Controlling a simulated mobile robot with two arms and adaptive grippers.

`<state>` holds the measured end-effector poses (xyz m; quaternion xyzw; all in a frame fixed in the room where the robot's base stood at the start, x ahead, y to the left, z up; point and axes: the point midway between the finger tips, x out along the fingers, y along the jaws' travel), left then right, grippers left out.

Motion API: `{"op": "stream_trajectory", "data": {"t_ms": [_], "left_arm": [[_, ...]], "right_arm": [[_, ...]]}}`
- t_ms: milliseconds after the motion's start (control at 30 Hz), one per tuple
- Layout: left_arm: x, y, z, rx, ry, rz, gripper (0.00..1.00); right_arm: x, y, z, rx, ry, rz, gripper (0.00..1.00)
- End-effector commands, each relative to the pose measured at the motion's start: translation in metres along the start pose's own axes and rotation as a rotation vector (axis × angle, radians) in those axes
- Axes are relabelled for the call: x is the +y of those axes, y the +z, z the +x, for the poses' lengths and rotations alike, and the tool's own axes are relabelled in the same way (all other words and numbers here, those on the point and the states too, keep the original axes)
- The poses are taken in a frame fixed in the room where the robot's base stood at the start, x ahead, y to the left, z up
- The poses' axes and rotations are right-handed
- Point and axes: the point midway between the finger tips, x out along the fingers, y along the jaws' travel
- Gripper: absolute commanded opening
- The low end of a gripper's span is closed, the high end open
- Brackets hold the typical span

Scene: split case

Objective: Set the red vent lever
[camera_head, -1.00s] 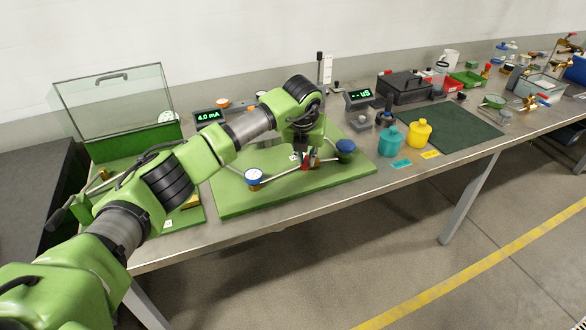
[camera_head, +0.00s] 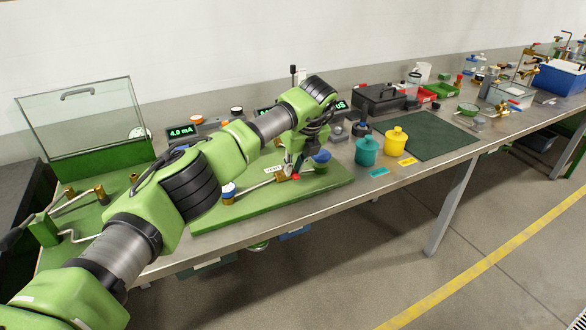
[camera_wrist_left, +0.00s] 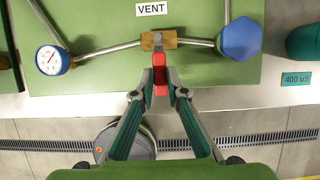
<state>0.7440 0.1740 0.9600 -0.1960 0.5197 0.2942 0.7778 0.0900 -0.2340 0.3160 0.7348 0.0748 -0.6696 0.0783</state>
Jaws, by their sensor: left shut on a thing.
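The red vent lever (camera_wrist_left: 159,76) points toward me from a brass valve body (camera_wrist_left: 158,41) under the VENT label (camera_wrist_left: 151,9) in the left wrist view. My left gripper (camera_wrist_left: 160,88) is shut on the lever, one finger on each side. In the head view the lever is a small red spot (camera_head: 296,176) below my left gripper (camera_head: 290,168), partly hidden by the fingers. A pipe runs from the valve to a round white gauge (camera_wrist_left: 52,60) on the left and a blue cap (camera_wrist_left: 240,39) on the right. My right gripper is out of view.
The valve sits on a green board (camera_head: 262,204) near the bench's front edge. A teal bottle (camera_head: 367,152) and a yellow bottle (camera_head: 396,141) stand right of it. A glass-lidded green case (camera_head: 90,125) stands at the left. The dark green mat (camera_head: 435,135) has free room.

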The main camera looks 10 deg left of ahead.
Motion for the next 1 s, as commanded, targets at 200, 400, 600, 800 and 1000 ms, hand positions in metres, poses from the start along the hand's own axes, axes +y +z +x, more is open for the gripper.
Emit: {"op": "stream_trajectory", "data": {"t_ms": [200, 400, 600, 800, 1000], "left_arm": [[-0.001, 0.0, 0.0, 0.0, 0.001, -0.011, 0.0], [-0.001, 0.0, 0.0, 0.0, 0.001, -0.011, 0.0], [-0.001, 0.0, 0.0, 0.0, 0.001, -0.01, 0.31], [-0.001, 0.0, 0.0, 0.0, 0.002, -0.009, 0.31], [-0.001, 0.001, -0.014, -0.002, 0.0, -0.008, 0.31]], "right_arm": [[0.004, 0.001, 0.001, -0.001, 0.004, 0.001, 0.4], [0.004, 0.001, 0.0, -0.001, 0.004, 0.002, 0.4], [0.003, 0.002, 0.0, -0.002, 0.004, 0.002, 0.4], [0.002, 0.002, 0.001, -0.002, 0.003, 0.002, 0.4], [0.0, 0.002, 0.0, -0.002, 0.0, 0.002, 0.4]]}}
